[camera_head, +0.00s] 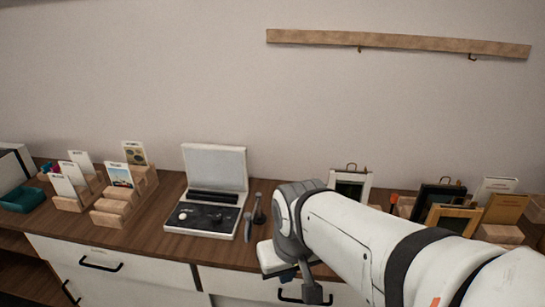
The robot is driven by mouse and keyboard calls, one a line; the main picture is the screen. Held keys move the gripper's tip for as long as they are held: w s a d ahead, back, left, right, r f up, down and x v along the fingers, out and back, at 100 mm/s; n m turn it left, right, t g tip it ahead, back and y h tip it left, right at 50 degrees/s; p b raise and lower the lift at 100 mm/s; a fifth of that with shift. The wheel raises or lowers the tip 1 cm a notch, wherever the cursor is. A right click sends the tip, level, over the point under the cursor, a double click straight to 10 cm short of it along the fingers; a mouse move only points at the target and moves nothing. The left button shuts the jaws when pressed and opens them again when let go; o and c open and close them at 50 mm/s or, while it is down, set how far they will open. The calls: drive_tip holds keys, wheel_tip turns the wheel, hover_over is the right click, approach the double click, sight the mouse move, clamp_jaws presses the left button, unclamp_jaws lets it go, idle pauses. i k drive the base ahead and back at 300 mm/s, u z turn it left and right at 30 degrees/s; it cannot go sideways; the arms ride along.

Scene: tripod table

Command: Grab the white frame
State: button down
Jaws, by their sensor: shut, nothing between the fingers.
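The white frame (367,184) stands upright on the wooden counter, right of centre, with a brass-coloured loop at its top. My arm hides its lower part. My gripper (311,293) points downward in front of the counter's drawer fronts, lower left of the white frame and apart from it. It is shut and empty, and its fingertips are small and dark in this view.
A black frame (430,198) and a gold frame (453,218) stand to the right. An open white case (214,160) and dark handled tools (259,208) stand to the left. Wooden card holders (110,212) fill the far left. A hook rail (400,41) is on the wall.

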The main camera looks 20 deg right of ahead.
sight(355, 185)
drive_tip(key=u, duration=0.4)
drive_tip(key=k, duration=1.05)
drive_tip(key=z, duration=0.45)
drive_tip(key=i, duration=1.35)
drive_tip(key=z, duration=0.3)
